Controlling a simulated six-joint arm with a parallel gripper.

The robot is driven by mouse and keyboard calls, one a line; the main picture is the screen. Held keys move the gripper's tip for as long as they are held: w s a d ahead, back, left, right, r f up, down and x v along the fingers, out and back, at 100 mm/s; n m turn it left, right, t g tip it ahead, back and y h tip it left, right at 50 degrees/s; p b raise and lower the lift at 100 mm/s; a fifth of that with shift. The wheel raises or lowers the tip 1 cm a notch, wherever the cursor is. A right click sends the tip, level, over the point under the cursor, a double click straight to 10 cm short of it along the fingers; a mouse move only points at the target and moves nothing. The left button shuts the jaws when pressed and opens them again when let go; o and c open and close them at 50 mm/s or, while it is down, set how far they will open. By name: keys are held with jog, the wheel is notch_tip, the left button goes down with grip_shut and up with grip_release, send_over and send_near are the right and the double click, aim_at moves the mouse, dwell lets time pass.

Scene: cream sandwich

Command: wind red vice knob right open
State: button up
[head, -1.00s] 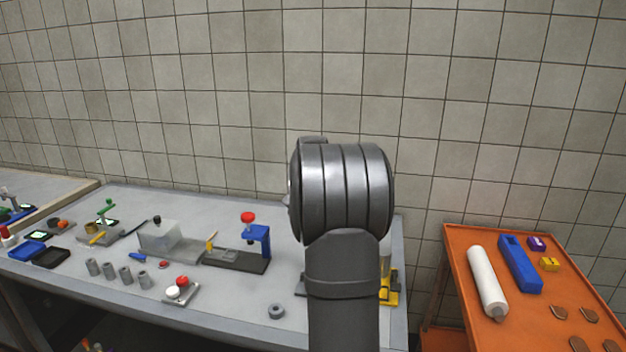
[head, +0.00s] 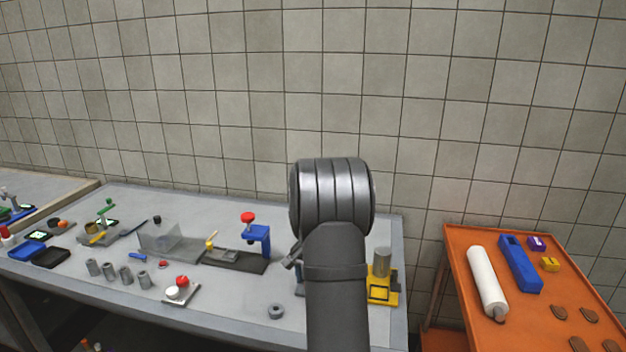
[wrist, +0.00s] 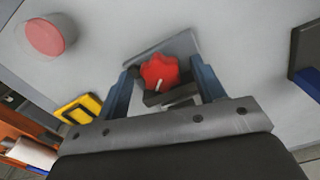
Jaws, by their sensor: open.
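The red star-shaped vice knob (wrist: 160,70) shows in the middle of the wrist view, on a dark grey vice (wrist: 172,96) with a grey plate behind it. My gripper (wrist: 164,66) is open, with one blue-grey finger on each side of the knob. I cannot tell whether the fingers touch it. In the head view my arm hides the knob and most of the vice.
A yellow fixture (head: 383,284) with a metal cylinder stands right of my arm. A blue press (head: 258,240) with a red top stands left. A pinkish-red disc (wrist: 50,35) shows in the wrist view. An orange trolley (head: 475,324) stands right, across a gap.

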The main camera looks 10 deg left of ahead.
jog(key=m, duration=0.5)
jog(key=shift+a+r, duration=0.1)
notch_tip(320, 180, up, 30)
jog(key=w+n, duration=0.1)
jog(key=n, duration=1.4)
jog(key=shift+w+r+n, duration=0.15)
jog(key=shift+w+n, duration=0.05)
jog(key=shift+n, duration=0.2)
jog(key=f+m, duration=0.3)
jog(key=f, duration=0.7)
jog(key=f+m, duration=0.2)
jog(key=f, duration=0.8)
jog(key=s+f+m, duration=0.1)
jog(key=f+m, duration=0.2)
jog(key=f, duration=0.7)
jog(key=shift+f+m, duration=0.15)
jog(key=shift+m, duration=0.15)
